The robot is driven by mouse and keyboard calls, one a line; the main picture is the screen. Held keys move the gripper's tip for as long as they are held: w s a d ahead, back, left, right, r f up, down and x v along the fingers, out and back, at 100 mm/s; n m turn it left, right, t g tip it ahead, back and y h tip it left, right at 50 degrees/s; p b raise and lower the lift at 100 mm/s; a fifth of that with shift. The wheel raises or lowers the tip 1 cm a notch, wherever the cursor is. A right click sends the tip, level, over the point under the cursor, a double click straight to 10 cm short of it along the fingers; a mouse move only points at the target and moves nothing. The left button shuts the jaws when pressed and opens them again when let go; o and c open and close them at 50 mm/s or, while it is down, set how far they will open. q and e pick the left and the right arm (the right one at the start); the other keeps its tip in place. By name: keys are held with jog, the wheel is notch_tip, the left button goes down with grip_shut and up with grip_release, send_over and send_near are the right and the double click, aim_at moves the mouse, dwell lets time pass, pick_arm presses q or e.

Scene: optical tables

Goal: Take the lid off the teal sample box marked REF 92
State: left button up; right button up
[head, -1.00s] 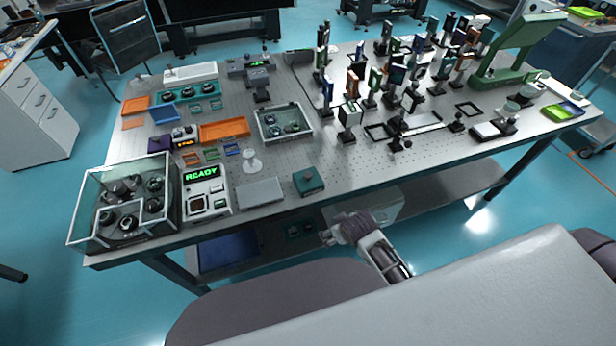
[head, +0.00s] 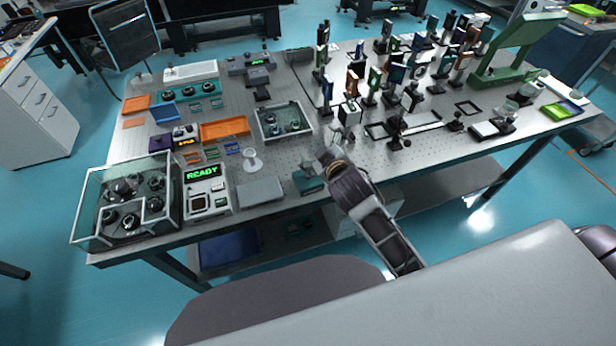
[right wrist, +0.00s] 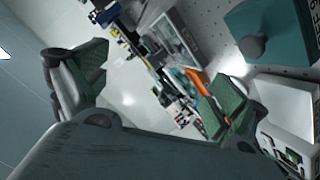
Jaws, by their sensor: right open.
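The teal sample box (head: 308,183) stands near the front edge of the optical table, partly behind my right arm in the head view. In the right wrist view its teal lid (right wrist: 280,28) with a round knob is at the upper right, and part of a "REF" marking shows on its side. The lid sits on the box. My right gripper (head: 332,144) is over the table edge, just right of and above the box. In the right wrist view the gripper (right wrist: 158,85) is open and empty, its green-padded fingers apart from the box. My left gripper is out of view.
Left of the box are a flat grey case (head: 261,191), a white stand (head: 252,160) and the READY instrument (head: 206,190). A clear-walled tray (head: 283,122) stands behind. Several optics mounts crowd the table to the right.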

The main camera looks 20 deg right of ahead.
jog(key=w+a+r+n+t+y, duration=0.25)
jog(key=a+r+n+y, duration=0.35)
jog(key=r, duration=0.4)
jog(key=w+a+r+n+t+y, duration=0.1)
jog(key=a+r+n+t+y, duration=0.3)
jog(key=a+r+n, duration=0.45)
jog(key=s+a+r+n+g+y, duration=0.2)
jog(key=s+a+n+g+y, duration=0.2)
jog(key=a+n+g+y, duration=0.5)
jog(key=s+a+r+n+g+y, duration=0.25)
jog(key=s+n+g, duration=0.3)
jog(key=n, duration=0.75)
jog(key=n+g+h, duration=0.6)
jog(key=n+h, duration=0.6)
jog(key=h, duration=0.9)
send_over(308, 176)
jog(key=w, duration=0.1)
notch_tip(308, 176, down, 19)
jog(key=shift+d+m, duration=0.25)
jog(key=shift+d, duration=0.2)
jog(key=shift+f, duration=0.2)
jog(key=shift+a+f+p, duration=0.1)
jog(key=shift+f+p, duration=0.65)
jog(key=shift+f, duration=3.4)
